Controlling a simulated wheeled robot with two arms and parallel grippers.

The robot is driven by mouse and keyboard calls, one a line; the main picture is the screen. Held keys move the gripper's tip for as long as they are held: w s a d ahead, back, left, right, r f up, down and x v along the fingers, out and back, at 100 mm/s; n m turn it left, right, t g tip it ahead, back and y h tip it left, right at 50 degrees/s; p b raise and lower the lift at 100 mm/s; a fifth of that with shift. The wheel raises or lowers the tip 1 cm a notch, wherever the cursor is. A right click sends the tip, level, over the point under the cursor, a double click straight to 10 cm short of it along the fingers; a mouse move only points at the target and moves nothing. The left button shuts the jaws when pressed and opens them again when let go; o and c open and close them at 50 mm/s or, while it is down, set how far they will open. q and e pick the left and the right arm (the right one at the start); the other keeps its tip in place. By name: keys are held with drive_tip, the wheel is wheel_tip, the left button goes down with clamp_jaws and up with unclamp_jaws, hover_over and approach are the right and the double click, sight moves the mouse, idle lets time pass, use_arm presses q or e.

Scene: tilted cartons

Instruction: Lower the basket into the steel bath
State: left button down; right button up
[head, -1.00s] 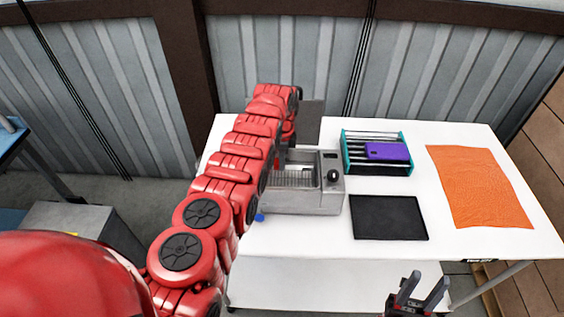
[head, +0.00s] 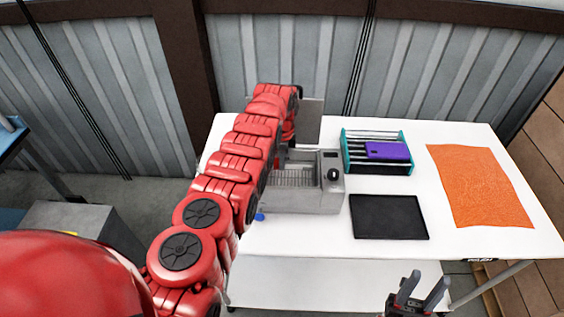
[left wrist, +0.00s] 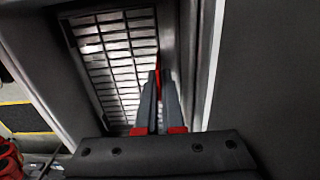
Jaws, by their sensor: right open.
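The steel bath (head: 305,203) is a grey box with a dark knob, at the left part of the white table. The wire basket (head: 290,180) shows as a mesh within the bath's outline, and in the left wrist view (left wrist: 112,58). How deep it sits I cannot tell. My left arm covers the bath's left side and hides its gripper in the head view. In the left wrist view my left gripper (left wrist: 158,80) has its fingers close together over the mesh's right edge, with something red, apparently the basket's handle, between the tips. My right gripper (head: 428,279) is open and empty before the table.
A grey plate (head: 312,122) stands upright behind the bath. Right of the bath are a teal-ended rack (head: 408,150) with a purple piece (head: 387,150), a black tray (head: 388,217) and an orange cloth (head: 482,187). The white table (head: 300,238) is clear at the front.

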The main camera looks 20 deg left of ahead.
use_arm(q)
drive_tip(key=c, duration=1)
unclamp_jaws()
drive_tip(key=shift+o, duration=0.2)
drive_tip(key=shift+r, duration=0.1)
drive_tip(key=shift+w+r, duration=0.15)
drive_tip(key=shift+r, duration=0.3)
wheel_tip(320, 180, up, 16)
drive_tip(key=b, duration=0.1)
drive_tip(key=shift+s+r+b, duration=0.2)
drive_tip(key=shift+s+b, duration=0.05)
drive_tip(key=shift+b, duration=0.15)
drive_tip(key=shift+w+f, duration=0.1)
